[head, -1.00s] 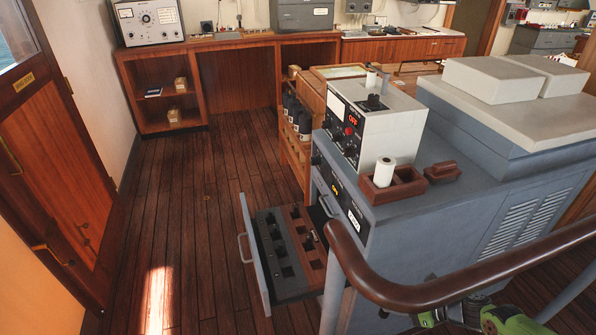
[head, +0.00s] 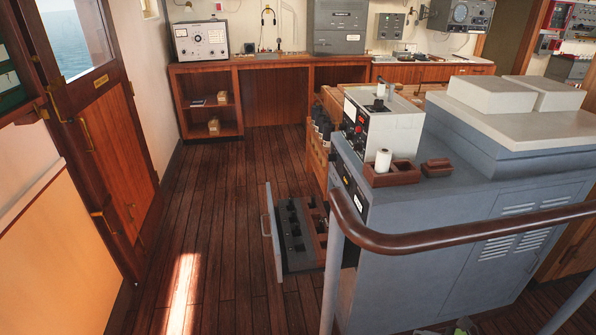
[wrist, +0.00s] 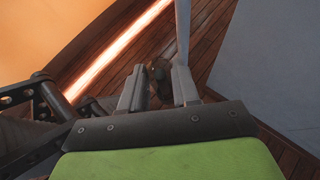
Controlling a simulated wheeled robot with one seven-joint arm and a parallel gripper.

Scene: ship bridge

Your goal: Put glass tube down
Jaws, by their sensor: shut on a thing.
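In the wrist view, my gripper (wrist: 158,88) is shut on a small dark, brownish rounded thing (wrist: 158,72), seen end-on between the fingers. I take it for the glass tube, though its glass and length do not show clearly. It is held above the wooden floor. In the head view only a bit of my green arm shows at the bottom edge, and the gripper and the tube are out of sight.
A grey console (head: 440,225) stands right of centre, with a wooden holder (head: 402,174) bearing a white cylinder (head: 383,160). Its drawer (head: 271,240) with dark slots is open. A brown handrail (head: 440,241) crosses in front. Floor (head: 225,220) to the left is clear.

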